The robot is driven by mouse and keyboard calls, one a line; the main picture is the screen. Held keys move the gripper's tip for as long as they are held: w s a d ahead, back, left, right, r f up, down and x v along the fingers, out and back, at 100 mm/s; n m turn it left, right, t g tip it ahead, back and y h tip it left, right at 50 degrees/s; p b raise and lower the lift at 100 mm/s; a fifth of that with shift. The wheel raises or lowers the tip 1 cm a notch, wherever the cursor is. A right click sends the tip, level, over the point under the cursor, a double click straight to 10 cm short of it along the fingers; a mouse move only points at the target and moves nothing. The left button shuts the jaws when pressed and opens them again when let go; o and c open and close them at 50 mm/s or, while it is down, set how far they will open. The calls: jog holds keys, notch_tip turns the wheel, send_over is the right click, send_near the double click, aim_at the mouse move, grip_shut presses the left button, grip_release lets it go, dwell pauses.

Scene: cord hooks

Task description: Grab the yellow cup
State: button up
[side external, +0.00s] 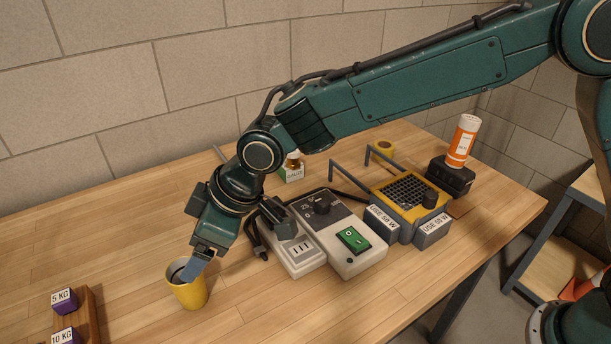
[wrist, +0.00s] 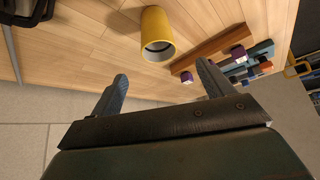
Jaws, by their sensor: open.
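The yellow cup (side external: 188,294) stands upright on the wooden table at the front left in the side view, and its inside looks dark. In the wrist view the cup (wrist: 157,22) lies beyond my fingertips, roughly centred between them, with its rim toward me. My gripper (side external: 190,270) points down at the cup, and a fingertip overlaps its mouth in the side view. In the wrist view my gripper (wrist: 164,80) has its two fingers spread wide with nothing between them. The cup looks apart from the fingers there; contact cannot be told from the side view.
Purple weight blocks (side external: 64,300) sit with a wooden rack (side external: 90,315) left of the cup. A grey power box with a green switch (side external: 353,239) and a yellow device (side external: 408,190) stand to the right. An orange-and-white bottle (side external: 462,142) is farther back. Bare table surrounds the cup.

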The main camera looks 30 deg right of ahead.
aim_at(189, 285)
jog(key=x, duration=0.6)
jog(key=shift+f, duration=0.15)
jog(key=shift+x, duration=2.55)
jog(key=shift+w, duration=0.1)
jog(key=c, duration=1)
